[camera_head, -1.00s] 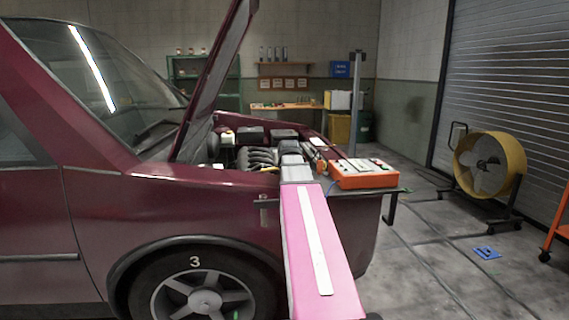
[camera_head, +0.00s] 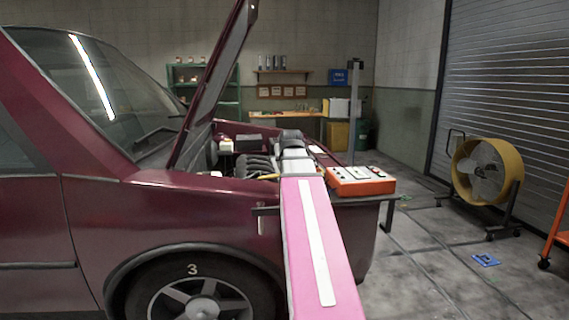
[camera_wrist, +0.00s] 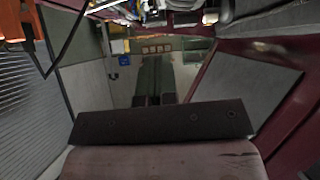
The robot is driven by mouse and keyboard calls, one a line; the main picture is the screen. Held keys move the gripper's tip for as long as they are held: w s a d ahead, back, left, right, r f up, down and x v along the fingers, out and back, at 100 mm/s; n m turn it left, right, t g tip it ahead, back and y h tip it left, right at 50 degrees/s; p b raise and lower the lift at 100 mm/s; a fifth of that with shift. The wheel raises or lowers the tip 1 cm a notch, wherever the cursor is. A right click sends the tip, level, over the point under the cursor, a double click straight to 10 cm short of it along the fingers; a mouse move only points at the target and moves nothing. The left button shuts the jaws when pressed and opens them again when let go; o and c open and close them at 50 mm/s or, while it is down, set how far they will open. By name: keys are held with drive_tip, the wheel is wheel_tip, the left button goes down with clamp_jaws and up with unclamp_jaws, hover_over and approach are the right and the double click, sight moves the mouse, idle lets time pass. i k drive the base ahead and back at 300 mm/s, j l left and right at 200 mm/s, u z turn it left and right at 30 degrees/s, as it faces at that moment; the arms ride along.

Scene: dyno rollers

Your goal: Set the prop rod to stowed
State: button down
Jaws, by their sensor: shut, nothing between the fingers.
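The maroon car's hood (camera_head: 212,90) stands open at a steep tilt over the engine bay (camera_head: 258,160). In the wrist view, which is upside down, the hood's grey underside (camera_wrist: 245,78) fills the right. I cannot make out the prop rod in either view. My gripper (camera_wrist: 154,100) is shut and empty, with its dark fingers showing above the dark plate in the wrist view. In the head view my pink arm reaches over the front fender to the engine bay, and the gripper cannot be made out there.
An orange box with a control panel (camera_head: 362,181) sits at the car's front, right of my arm. A grey post (camera_head: 354,110) rises behind it. A yellow fan (camera_head: 487,170) stands by the roller shutter (camera_head: 515,85). The floor (camera_head: 430,255) between car and fan is mostly clear.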

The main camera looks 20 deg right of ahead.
sight(269, 177)
drive_tip(key=k+j, duration=0.2)
drive_tip(key=k, duration=0.3)
drive_tip(key=k+j, duration=0.25)
drive_tip(key=k, duration=0.2)
